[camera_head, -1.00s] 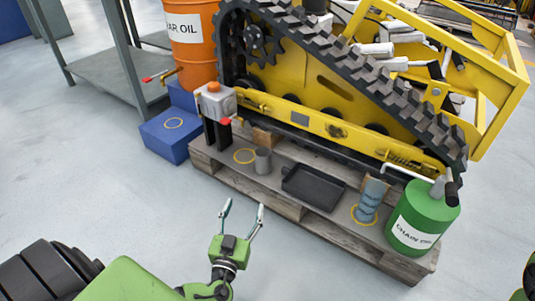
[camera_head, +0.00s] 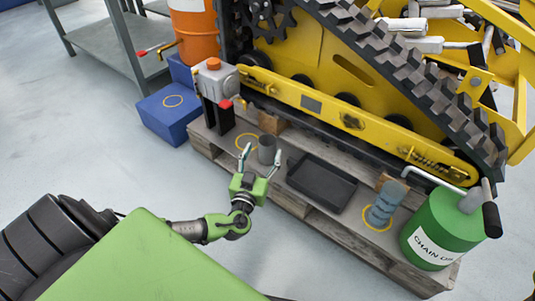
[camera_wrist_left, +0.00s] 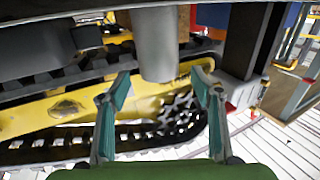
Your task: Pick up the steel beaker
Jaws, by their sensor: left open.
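The steel beaker (camera_head: 267,149) is a small plain grey cylinder standing upright on the wooden pallet, beside a yellow ring mark. My left gripper (camera_head: 261,157) is open, and its two fingers point at the beaker from the near side, one toward each side of it. In the left wrist view the beaker (camera_wrist_left: 156,45) comes down from the top edge between the open teal fingers (camera_wrist_left: 160,88). Gaps show on both sides, and I see no finger closed on it. My right gripper is out of view.
A black tray (camera_head: 322,183) lies right of the beaker. A grey device with an orange knob (camera_head: 214,80) stands left. A ribbed blue-grey cylinder (camera_head: 385,203) and a green chain oil can (camera_head: 440,228) are farther right. The yellow tracked machine (camera_head: 350,120) rises close behind.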

